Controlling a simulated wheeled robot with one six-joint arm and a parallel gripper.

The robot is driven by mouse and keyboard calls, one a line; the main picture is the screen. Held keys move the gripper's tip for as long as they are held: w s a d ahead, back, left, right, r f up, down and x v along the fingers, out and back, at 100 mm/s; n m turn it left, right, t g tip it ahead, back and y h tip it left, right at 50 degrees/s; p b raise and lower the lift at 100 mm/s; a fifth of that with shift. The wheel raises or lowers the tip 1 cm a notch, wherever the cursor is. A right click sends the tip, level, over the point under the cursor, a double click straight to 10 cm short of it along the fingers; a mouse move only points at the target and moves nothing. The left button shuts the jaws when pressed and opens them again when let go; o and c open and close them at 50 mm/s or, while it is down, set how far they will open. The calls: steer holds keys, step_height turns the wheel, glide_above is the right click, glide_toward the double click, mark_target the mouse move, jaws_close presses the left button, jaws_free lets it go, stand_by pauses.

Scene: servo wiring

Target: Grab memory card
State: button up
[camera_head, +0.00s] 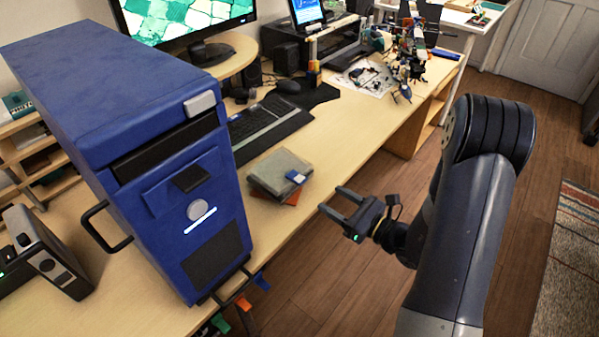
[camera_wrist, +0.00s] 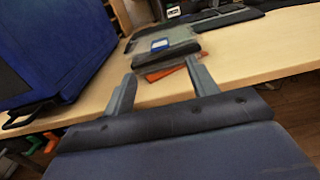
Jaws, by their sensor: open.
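The memory card (camera_head: 295,176) is a small blue card with a pale label. It lies on top of a grey book-like stack (camera_head: 275,165) near the front edge of the desk. The card also shows in the wrist view (camera_wrist: 160,45), flat on the grey cover. My gripper (camera_head: 341,201) is open and empty, off the desk's front edge, to the right of the stack and apart from it. In the wrist view its two fingers (camera_wrist: 158,82) point toward the stack, with the card beyond them and roughly between them.
A large blue computer tower (camera_head: 165,160) stands on the desk left of the stack. A dark keyboard (camera_head: 262,125) lies behind the stack. An orange item (camera_wrist: 165,72) sticks out under the stack. The desk (camera_head: 335,130) right of the keyboard is mostly clear.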

mark_target(304, 182)
steer(key=p+x, duration=0.1)
steer(key=x, duration=0.8)
steer(key=shift+w+a, duration=0.2)
steer(key=shift+a, duration=0.05)
steer(key=c, duration=1)
